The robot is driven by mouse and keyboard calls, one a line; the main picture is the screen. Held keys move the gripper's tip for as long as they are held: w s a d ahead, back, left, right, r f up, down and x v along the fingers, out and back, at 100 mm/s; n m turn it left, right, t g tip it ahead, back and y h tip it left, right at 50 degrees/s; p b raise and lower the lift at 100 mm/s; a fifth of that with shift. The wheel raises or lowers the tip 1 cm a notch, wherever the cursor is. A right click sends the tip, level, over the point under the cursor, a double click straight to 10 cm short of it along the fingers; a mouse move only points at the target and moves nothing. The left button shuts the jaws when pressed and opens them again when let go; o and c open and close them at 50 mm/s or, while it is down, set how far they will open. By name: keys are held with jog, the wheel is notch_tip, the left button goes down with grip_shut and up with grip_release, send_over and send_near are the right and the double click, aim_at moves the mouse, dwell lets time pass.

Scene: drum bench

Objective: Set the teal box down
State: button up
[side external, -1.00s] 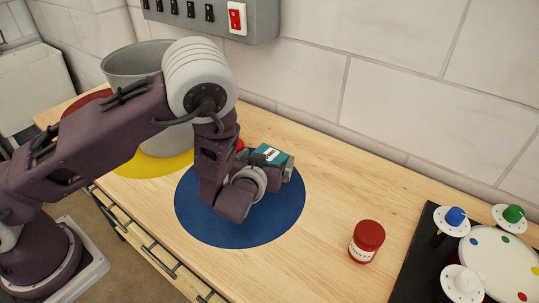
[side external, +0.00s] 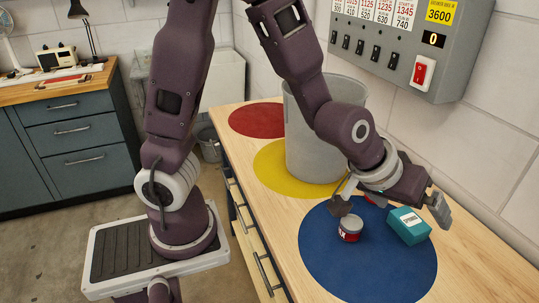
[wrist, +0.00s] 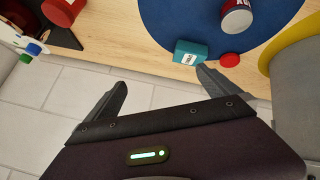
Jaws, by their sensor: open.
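The teal box (side external: 408,226) with a white label appears to rest at the edge of the blue disc (side external: 365,272) on the wooden bench. It also shows in the wrist view (wrist: 190,53), ahead of the fingertips and nearer the right finger. My gripper (side external: 391,207) is open, with its fingers spread wide. In the wrist view my gripper (wrist: 160,82) has nothing between its fingers, and the box looks apart from them.
A can with a red label (side external: 350,229) stands on the blue disc. A small red object (wrist: 229,60) lies beside the box. A large grey drum (side external: 316,145) stands on the yellow disc (side external: 272,166). A control panel (side external: 412,50) hangs on the wall. A red jar (wrist: 62,10) shows at upper left.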

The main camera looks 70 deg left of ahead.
jog(key=s+a+r+m+g+h, duration=0.1)
jog(key=s+a+r+m+h, duration=0.2)
jog(key=s+r, duration=0.65)
jog(key=s+a+y, duration=0.2)
jog(key=s+a, duration=0.2)
jog(key=s, duration=0.2)
jog(key=s+a+m+g+y, duration=0.1)
jog(key=s+a+y, duration=0.1)
jog(key=s+a, duration=0.2)
jog(key=s, duration=0.3)
jog(key=shift+s+m+g, duration=0.2)
jog(key=shift+m+g, duration=0.1)
